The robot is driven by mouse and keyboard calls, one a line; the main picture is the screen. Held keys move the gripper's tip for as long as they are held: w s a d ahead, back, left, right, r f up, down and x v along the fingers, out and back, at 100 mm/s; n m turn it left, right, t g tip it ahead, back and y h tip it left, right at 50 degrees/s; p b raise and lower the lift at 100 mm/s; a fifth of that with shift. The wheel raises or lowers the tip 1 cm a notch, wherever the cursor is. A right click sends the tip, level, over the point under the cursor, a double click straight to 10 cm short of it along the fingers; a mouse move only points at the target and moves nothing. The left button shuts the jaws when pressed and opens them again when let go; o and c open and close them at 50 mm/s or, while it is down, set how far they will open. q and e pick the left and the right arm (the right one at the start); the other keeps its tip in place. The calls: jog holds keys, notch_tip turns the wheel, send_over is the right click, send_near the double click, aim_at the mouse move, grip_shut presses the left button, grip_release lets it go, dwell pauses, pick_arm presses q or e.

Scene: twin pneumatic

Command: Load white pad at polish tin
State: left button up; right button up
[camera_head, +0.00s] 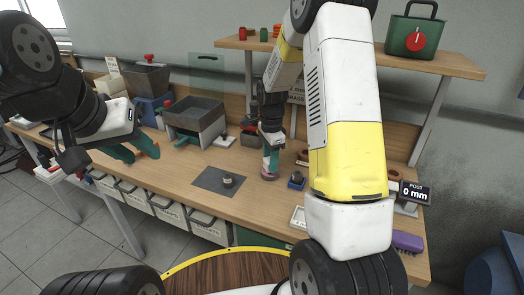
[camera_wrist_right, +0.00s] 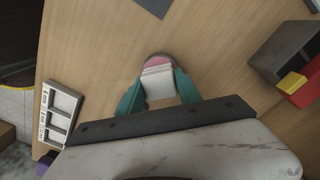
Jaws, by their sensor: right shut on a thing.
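My right gripper (camera_head: 270,156) is low over the middle of the bench, its teal fingers shut on a white pad (camera_wrist_right: 158,82). Directly below the pad is a round pink thing (camera_wrist_right: 156,60), which appears to be the polish tin; it also shows at the fingertips in the head view (camera_head: 269,177). The pad hides part of it, and I cannot tell whether they touch.
A small round part (camera_head: 228,181) stands on a dark grey mat (camera_head: 208,181) left of the right gripper. A grey bin (camera_head: 195,116) stands behind. A white compartment tray (camera_wrist_right: 61,114) and purple brush (camera_head: 407,241) lie nearer the front edge.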

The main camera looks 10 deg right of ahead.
aim_at(268, 160)
jog(key=shift+f, duration=0.65)
dwell(1.4)
jog(key=shift+r, duration=3.6)
jog(key=n, duration=0.2)
jog(key=f+n, duration=0.1)
jog(key=n, duration=0.1)
jog(key=shift+s+a+n, duration=0.1)
jog(key=shift+a+n, duration=0.05)
jog(key=shift+n, duration=0.15)
jog(key=n, duration=0.4)
jog(key=shift+a+f, duration=0.1)
jog(key=shift+f, duration=0.25)
jog(key=n, duration=0.3)
jog(key=f+n, duration=0.1)
jog(key=n, duration=0.3)
jog(key=shift+s+a, duration=0.15)
jog(key=shift+a, duration=0.05)
